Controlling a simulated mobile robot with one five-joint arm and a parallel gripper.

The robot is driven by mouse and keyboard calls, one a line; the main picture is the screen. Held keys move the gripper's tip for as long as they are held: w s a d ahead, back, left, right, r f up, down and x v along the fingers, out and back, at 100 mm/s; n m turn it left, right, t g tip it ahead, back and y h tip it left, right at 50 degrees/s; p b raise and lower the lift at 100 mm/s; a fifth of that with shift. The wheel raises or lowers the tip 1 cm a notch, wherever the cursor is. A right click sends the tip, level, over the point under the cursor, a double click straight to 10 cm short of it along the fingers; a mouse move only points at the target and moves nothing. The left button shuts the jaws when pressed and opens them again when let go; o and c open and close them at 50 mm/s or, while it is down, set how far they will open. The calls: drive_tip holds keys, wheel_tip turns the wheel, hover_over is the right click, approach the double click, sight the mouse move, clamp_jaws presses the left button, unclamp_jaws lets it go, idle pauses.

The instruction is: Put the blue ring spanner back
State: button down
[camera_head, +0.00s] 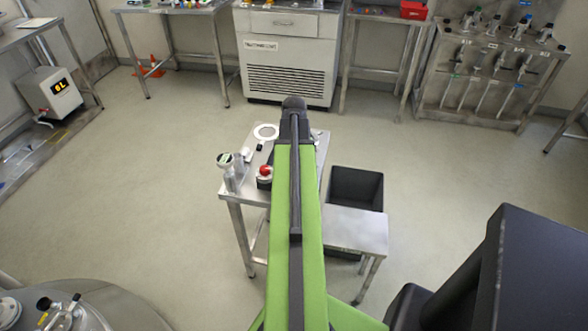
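I cannot make out a blue ring spanner for certain.
On the table are a white ring-shaped thing (266,132), a red button (265,171) and a gauge (225,159). A black bin (356,188) and a low steel stand (357,231) are to its right. A white cabinet (288,60) stands behind.

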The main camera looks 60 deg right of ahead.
drive_tip(key=shift+f, duration=0.1)
idle(0.7)
drive_tip(key=c, duration=1.2)
unclamp_jaws()
wheel_tip(320, 180, up, 6)
drive_tip(key=p, duration=0.6)
drive_tip(key=shift+s, duration=0.15)
